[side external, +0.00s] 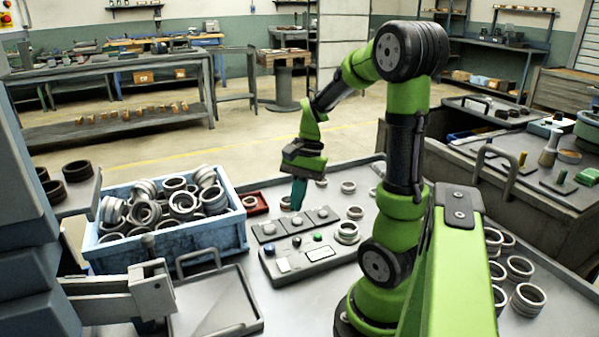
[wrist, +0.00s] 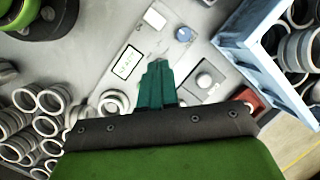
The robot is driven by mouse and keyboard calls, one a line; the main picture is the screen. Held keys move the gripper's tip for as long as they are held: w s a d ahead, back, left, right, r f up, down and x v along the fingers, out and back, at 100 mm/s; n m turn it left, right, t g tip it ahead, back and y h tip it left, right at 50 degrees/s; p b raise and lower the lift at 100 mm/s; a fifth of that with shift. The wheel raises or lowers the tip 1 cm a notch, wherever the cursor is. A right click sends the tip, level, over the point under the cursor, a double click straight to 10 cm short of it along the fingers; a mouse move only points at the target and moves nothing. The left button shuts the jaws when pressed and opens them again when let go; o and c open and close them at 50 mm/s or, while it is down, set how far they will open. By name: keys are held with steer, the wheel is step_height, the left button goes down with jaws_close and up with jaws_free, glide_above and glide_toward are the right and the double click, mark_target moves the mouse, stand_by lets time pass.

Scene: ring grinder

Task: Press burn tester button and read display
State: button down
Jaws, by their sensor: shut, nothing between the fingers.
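A grey control panel (side external: 301,264) lies on the bench, with a row of raised square pads with round buttons (side external: 295,221) at its back. Along its front are a pale display-like window (side external: 320,253), a green button (side external: 318,237) and dark knobs. My gripper (side external: 297,207) has teal fingers pointing down, shut and empty, over the back row of pads. In the wrist view my gripper (wrist: 156,64) shows between a framed display with unreadable marks (wrist: 128,62) and a square pad with a round button (wrist: 204,81). A blue knob (wrist: 183,34) is beyond the tips. I cannot tell whether the fingers touch the panel.
A blue crate (side external: 165,254) full of metal rings stands left of the panel. A small red tray (side external: 255,203) is behind it. A grey tray (side external: 217,308) is front left.

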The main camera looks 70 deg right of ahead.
mark_target(319, 232)
steer(key=s+d+m+y, duration=0.3)
steer(key=d+m+y, duration=0.2)
steer(key=m, duration=0.6)
steer(key=shift+s+d+m, duration=0.3)
steer(key=shift+d+m, duration=0.1)
steer(key=shift+d, duration=0.2)
steer(key=shift+f, duration=0.15)
steer(key=shift+f, duration=4.35)
steer(key=shift+f, duration=0.4)
